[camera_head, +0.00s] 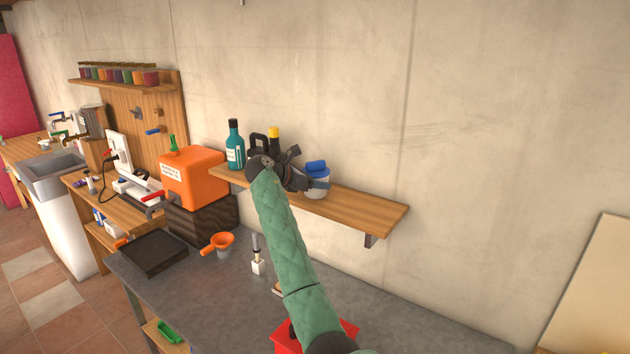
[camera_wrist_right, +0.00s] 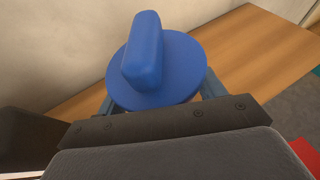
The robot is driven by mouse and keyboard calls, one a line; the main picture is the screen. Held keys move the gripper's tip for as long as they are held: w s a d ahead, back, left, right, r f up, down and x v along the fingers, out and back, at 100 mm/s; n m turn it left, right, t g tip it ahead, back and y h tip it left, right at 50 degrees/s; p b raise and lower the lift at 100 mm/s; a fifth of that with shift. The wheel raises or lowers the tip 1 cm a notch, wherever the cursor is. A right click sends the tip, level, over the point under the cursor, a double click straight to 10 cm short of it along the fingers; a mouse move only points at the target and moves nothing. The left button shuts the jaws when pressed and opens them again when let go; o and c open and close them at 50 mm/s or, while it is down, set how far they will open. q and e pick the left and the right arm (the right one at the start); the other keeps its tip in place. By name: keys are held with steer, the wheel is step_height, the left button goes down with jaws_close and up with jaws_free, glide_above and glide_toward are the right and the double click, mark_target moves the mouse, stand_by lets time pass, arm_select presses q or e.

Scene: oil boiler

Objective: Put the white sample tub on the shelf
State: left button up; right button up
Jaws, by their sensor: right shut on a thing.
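The white sample tub (camera_head: 317,184) has a blue lid with a raised blue handle. It is at the wooden shelf (camera_head: 362,208) on the concrete wall, upright; whether its base touches the board I cannot tell. My right gripper (camera_head: 318,184) reaches in from below and is shut on the tub. In the right wrist view the blue lid (camera_wrist_right: 157,68) fills the upper middle, between the fingers (camera_wrist_right: 157,100), with the shelf (camera_wrist_right: 262,50) behind and to the right. The tub's white body is hidden there. My left gripper is not in view.
A teal bottle (camera_head: 235,146) and a black container with a yellow cap (camera_head: 274,138) stand on the shelf left of the tub. The shelf's right part is bare.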

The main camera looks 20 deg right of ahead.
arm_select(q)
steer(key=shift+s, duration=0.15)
arm_select(e)
steer(key=o, duration=1.1)
steer(key=shift+f, duration=0.1)
steer(key=shift+o, duration=0.2)
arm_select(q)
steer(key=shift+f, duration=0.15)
arm_select(e)
steer(key=shift+a, duration=0.25)
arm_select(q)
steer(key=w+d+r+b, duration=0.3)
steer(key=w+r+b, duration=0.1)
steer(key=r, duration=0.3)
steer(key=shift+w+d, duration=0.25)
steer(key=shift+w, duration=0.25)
arm_select(e)
steer(key=v, duration=1.1)
steer(key=shift+a+r, duration=0.2)
steer(key=shift+r, duration=0.15)
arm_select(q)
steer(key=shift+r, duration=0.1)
